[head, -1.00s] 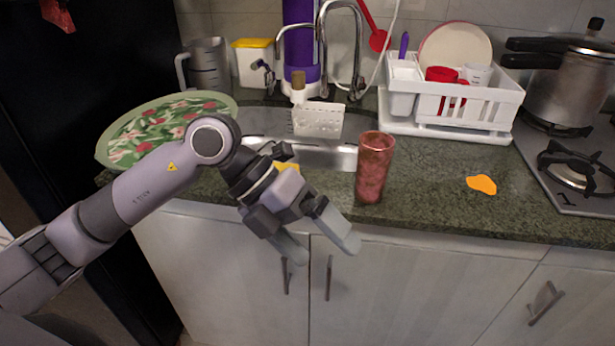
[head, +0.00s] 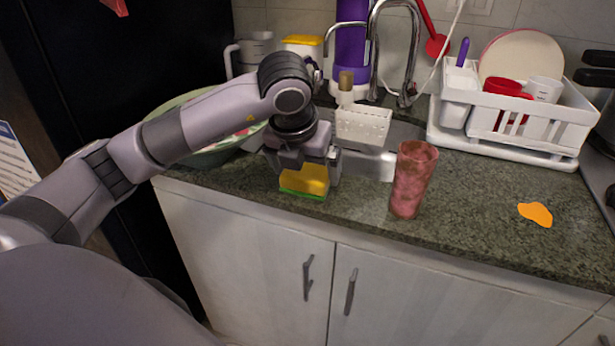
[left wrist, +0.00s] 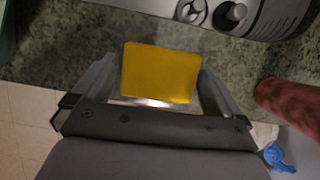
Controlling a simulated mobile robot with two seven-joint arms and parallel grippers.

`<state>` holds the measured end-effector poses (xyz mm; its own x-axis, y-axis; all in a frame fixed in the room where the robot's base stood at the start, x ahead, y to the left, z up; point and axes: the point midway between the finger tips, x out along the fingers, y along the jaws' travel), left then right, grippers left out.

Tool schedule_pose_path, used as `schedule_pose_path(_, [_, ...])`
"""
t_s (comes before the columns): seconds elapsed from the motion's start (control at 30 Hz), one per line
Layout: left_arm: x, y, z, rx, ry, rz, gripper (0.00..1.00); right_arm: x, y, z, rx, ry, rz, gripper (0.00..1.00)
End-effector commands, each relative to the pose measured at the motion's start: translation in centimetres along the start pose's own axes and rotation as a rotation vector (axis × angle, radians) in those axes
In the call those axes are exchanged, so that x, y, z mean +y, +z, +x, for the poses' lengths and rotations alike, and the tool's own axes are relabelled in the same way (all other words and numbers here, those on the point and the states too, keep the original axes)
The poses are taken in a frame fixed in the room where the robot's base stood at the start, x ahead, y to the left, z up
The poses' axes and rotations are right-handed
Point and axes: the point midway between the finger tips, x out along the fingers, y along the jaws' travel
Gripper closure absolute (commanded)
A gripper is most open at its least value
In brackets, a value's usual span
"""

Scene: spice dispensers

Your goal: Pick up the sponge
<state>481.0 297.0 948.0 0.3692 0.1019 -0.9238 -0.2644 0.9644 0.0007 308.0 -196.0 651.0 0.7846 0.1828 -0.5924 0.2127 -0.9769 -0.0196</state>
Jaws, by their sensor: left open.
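The sponge (head: 305,181), yellow on top with a green underside, sits on the dark granite counter at its front edge, left of the pink cup. My left gripper (head: 304,170) points down over it, with its fingers on either side of the sponge. In the left wrist view the yellow top of the sponge (left wrist: 161,72) lies between the two open fingers. Small gaps appear beside it, though I cannot tell whether a finger touches it. My right gripper is not in view.
A tall pink cup (head: 411,180) stands close to the right of the gripper. The green patterned bowl (head: 205,156) is at the left, partly behind my arm. A sink with a white perforated caddy (head: 364,126) lies behind. An orange patch (head: 536,214) and a white dish rack (head: 560,133) are farther right.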

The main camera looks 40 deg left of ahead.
Motion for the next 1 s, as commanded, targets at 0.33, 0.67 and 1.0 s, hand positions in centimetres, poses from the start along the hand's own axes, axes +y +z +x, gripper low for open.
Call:
schedule_pose_path(0.33, [0.0, -0.1, 1.4, 0.000, -0.001, 0.003, 0.00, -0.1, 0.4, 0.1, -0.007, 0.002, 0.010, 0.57])
schedule_pose_path(0.67, [-0.1, -0.1, 1.4, 0.000, -0.002, 0.003, 0.35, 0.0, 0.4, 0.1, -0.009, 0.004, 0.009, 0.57])
schedule_pose_path(1.0, [-0.1, 0.6, -0.1, -0.003, -0.003, 0.001, 0.35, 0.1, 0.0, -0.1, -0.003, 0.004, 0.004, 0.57])
